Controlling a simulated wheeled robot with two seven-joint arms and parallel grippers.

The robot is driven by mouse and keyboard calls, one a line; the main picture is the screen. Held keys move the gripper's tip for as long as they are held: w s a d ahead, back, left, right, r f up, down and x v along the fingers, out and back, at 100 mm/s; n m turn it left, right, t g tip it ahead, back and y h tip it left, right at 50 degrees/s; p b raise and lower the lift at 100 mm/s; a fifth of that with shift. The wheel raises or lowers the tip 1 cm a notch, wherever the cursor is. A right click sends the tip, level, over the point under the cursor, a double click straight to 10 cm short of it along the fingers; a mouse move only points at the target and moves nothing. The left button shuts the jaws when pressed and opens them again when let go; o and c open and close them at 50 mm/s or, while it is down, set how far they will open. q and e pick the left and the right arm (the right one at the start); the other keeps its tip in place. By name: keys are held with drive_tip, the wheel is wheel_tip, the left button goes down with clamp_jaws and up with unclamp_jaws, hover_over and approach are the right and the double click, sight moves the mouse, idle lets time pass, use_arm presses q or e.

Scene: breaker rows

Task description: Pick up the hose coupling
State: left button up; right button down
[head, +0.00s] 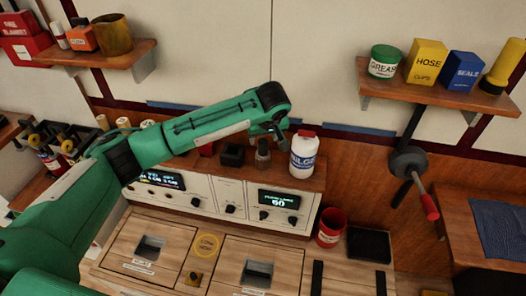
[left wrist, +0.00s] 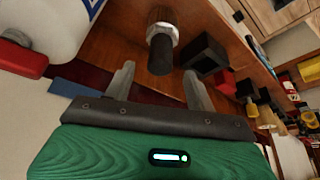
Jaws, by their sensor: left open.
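The hose coupling (head: 263,154) appears to be the small dark piece with a metal collar on the ledge above the control panel, between a black box and a white bottle. In the left wrist view the coupling (left wrist: 162,38) shows a bright metal collar and a dark cylindrical end. My left gripper (head: 276,132) is just above it in the head view, partly hidden by its own wrist. In the left wrist view the left gripper (left wrist: 159,70) is open, with the coupling's dark end close to the gap between its fingers. My right gripper is not in view.
A white bottle with a red cap (head: 303,156) stands close on the right. A black box (head: 232,155) is close on the left. Below is the control panel (head: 230,190). A red cup (head: 330,228) stands lower right. A shelf (head: 430,92) holds containers at upper right.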

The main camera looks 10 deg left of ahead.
use_arm(q)
drive_tip(key=p+x, duration=0.1)
drive_tip(key=x, duration=0.3)
drive_tip(key=shift+f, duration=0.3)
drive_tip(key=shift+c, duration=0.3)
drive_tip(key=c, duration=1.2)
drive_tip(key=shift+o, duration=0.2)
drive_tip(key=shift+r, duration=0.2)
drive_tip(key=shift+r, duration=0.25)
wheel_tip(320, 180, up, 19)
drive_tip(key=b, duration=0.3)
wheel_tip(320, 180, up, 6)
drive_tip(key=p, duration=0.6)
hover_over(263, 141)
drive_tip(key=shift+w+r, duration=0.1)
drive_tip(key=shift+r, duration=0.05)
